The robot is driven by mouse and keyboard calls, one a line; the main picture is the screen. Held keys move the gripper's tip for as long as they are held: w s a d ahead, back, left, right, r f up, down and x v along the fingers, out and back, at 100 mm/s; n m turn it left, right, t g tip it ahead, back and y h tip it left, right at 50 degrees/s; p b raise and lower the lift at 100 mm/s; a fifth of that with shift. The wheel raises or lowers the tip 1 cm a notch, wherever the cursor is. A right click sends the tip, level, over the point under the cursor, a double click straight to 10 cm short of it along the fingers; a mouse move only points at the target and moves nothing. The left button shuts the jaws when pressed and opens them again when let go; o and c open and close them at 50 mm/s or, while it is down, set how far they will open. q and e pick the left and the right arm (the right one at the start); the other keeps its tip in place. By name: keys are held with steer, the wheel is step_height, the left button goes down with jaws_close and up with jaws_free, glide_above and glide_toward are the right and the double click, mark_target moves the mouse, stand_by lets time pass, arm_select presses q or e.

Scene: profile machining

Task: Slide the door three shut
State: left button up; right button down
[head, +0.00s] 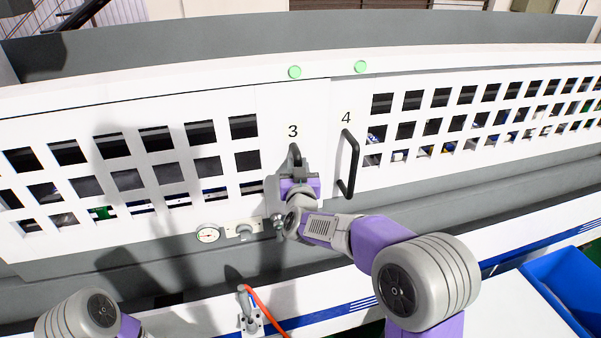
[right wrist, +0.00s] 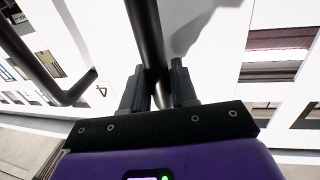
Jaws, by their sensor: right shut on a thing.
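Door three (head: 265,112) is the white panel with square openings and the number 3, on the left of the machine front. Its black handle (head: 295,150) is vertical, near the door's right edge. My right gripper (head: 297,168) is shut on this handle. In the right wrist view the two fingers (right wrist: 160,88) sit on either side of the black bar (right wrist: 148,40). Door four (head: 335,115) is at the right, its edge beside door three's, with its own black handle (head: 348,165). My left gripper is out of view; only part of my left arm shows at lower left.
A gauge (head: 207,235) and a small valve fitting (head: 243,230) sit below door three. An orange hose (head: 263,312) runs from a connector on the lower front. A blue bin (head: 570,290) is at lower right.

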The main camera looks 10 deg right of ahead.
steer(key=shift+d+f, duration=0.1)
steer(key=c, duration=1)
jaws_free()
steer(key=s, duration=0.3)
steer(key=s+a, duration=0.1)
steer(key=s, duration=0.3)
steer(key=shift+s+a+b, duration=0.2)
steer(key=shift+b, duration=0.1)
